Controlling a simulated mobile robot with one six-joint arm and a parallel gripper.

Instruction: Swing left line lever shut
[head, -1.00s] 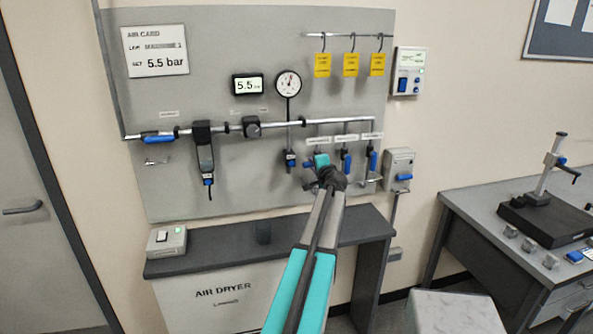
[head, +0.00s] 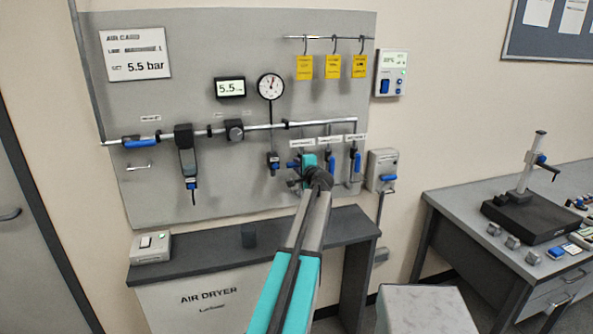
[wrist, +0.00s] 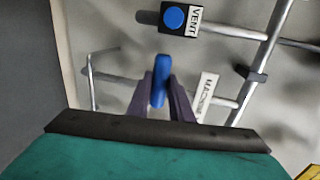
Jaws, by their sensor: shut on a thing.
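The left line lever (head: 293,165) is a small blue handle on the leftmost of three drop lines on the grey panel. In the head view its blue end sticks out sideways, left of my gripper (head: 303,166), which hides the rest. In the wrist view the blue lever (wrist: 158,80) stands between the two dark fingers of my gripper (wrist: 160,92), which is shut on it. A white label beside it is partly readable. The middle line lever (head: 331,165) and right line lever (head: 357,163) are blue and hang vertically.
A VENT block with a blue button (wrist: 174,18) sits close above the lever in the wrist view. Pipes (wrist: 262,72) run close on the right. The air dryer cabinet (head: 200,268) stands below the panel. A bench (head: 455,220) is at the right.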

